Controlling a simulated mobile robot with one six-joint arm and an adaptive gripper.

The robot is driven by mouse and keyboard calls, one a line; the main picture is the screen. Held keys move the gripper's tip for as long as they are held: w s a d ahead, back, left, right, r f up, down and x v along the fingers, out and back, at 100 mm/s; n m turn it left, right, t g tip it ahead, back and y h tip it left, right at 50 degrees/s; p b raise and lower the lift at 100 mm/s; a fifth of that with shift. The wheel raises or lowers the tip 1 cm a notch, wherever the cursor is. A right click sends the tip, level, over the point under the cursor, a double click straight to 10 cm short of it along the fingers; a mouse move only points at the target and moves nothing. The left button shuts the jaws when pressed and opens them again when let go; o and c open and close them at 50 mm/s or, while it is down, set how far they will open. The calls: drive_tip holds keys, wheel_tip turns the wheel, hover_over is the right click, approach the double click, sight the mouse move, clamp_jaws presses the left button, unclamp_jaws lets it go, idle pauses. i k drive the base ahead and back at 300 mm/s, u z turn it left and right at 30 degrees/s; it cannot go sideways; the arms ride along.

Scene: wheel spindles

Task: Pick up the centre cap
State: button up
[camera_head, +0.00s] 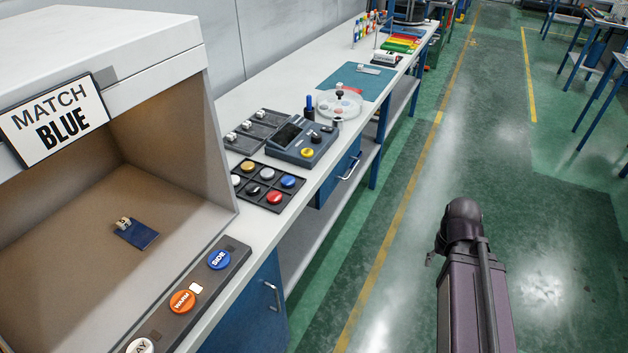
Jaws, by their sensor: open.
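A round pale, see-through wheel (341,106) with several round spots lies flat on the bench beside the teal mat. A small dark knob (339,95) stands at its middle; it looks like the centre cap, but it is too small to be sure. My gripper (431,258) shows only as a small dark piece at the left of my arm, over the floor at lower right. Most of it is hidden behind the arm. It is open, well apart from the bench and the wheel, with nothing seen in it.
A grey device (300,139) with a screen and a black tray (268,186) of coloured round caps stand nearer on the bench. A light booth (105,65) reading "MATCH BLUE" fills the left. Blue cabinets are below the bench. The green floor (420,180) in the aisle is clear.

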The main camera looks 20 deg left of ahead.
sight(288, 182)
drive_tip(key=z, duration=0.35)
drive_tip(key=k, duration=1.3)
drive_tip(key=u, duration=0.65)
drive_tip(key=i, duration=1)
drive_tip(key=z, duration=0.05)
